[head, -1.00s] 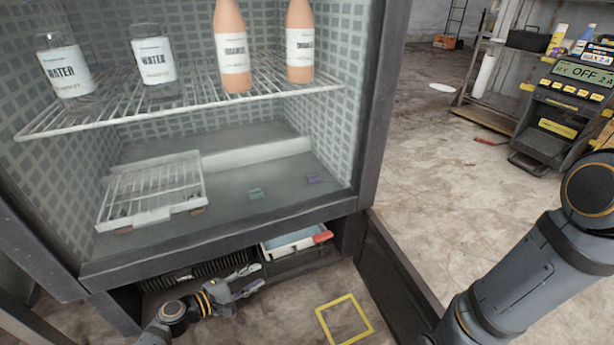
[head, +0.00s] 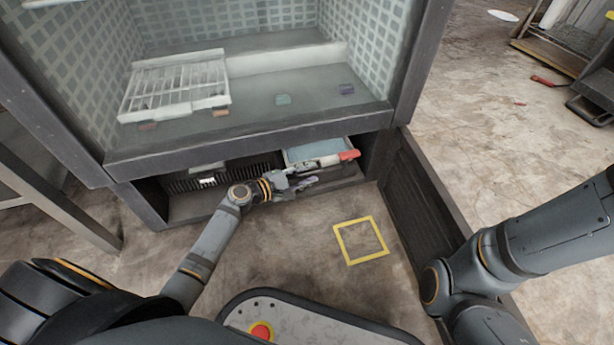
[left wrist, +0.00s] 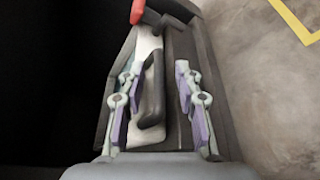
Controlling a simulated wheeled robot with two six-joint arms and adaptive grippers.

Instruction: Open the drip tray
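The drip tray (head: 307,150) is pale with a blue-grey inside. It sits in the low compartment under the freezer cabinet, with a red piece (head: 348,155) at its right end. In the left wrist view the pale tray front (left wrist: 146,55) carries a dark bar handle (left wrist: 152,92). My left gripper (head: 303,182) is at the compartment opening in front of the tray. In the left wrist view its purple-padded fingers (left wrist: 158,75) are apart, one on each side of the handle, with gaps visible. My right gripper is out of view; only the right arm shows.
A dark grille (head: 225,172) lies left of the tray. A dark open door panel (head: 432,195) stands to the right. The cabinet above holds a white rack (head: 175,85). A yellow square (head: 361,240) marks clear floor in front.

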